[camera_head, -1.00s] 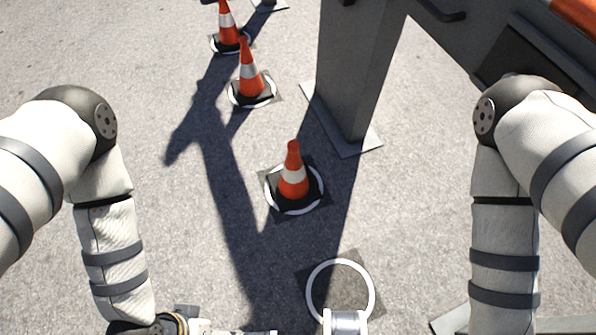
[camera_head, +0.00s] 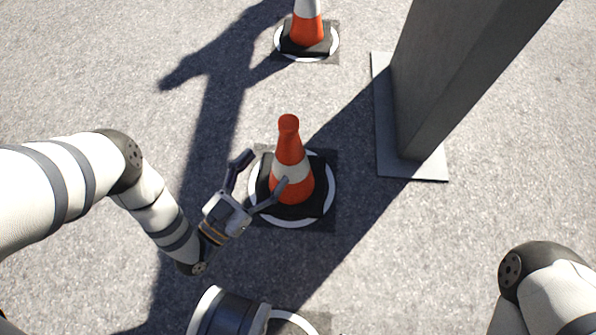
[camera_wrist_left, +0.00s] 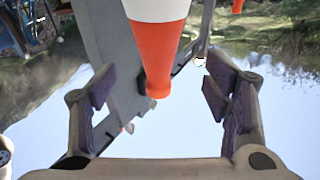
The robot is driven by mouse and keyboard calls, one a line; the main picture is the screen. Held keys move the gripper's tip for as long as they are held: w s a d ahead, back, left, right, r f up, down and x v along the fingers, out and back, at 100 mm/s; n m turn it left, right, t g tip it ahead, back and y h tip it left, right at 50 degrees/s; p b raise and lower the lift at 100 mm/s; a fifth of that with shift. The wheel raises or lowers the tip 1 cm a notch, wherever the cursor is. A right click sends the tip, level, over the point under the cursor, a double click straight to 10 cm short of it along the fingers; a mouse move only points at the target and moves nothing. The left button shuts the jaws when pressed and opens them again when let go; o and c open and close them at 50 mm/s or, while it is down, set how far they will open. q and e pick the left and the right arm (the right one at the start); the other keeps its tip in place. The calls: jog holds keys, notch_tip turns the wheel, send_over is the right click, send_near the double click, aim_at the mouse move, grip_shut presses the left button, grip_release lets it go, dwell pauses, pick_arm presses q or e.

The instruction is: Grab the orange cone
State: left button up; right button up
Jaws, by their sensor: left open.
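An orange cone (camera_head: 289,150) with a white band stands upright on a dark square base inside a white ring on the ground. My left gripper (camera_head: 265,172) is open beside the cone, on its left and near side, with one finger overlapping the cone in the head view. In the left wrist view the cone's orange tip (camera_wrist_left: 157,65) shows upside down between the spread fingers of the left gripper (camera_wrist_left: 165,95); nothing is held. My right gripper is not in view; only part of my right arm shows at lower right.
A second orange cone (camera_head: 306,28) stands in a ring farther back. A grey post (camera_head: 440,75) on a flat plate (camera_head: 412,168) rises to the right of the cone. An empty white ring (camera_head: 292,322) is partly visible at the bottom. The ground on the left is clear.

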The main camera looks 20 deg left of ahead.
aim_at(282, 152)
pick_arm(q)
jog(key=b+x, duration=0.1)
jog(key=x, duration=0.3)
jog(key=b+x, duration=0.1)
jog(key=x, duration=0.3)
jog(key=shift+w+d+f, duration=0.15)
jog(key=shift+w, duration=0.15)
grip_shut()
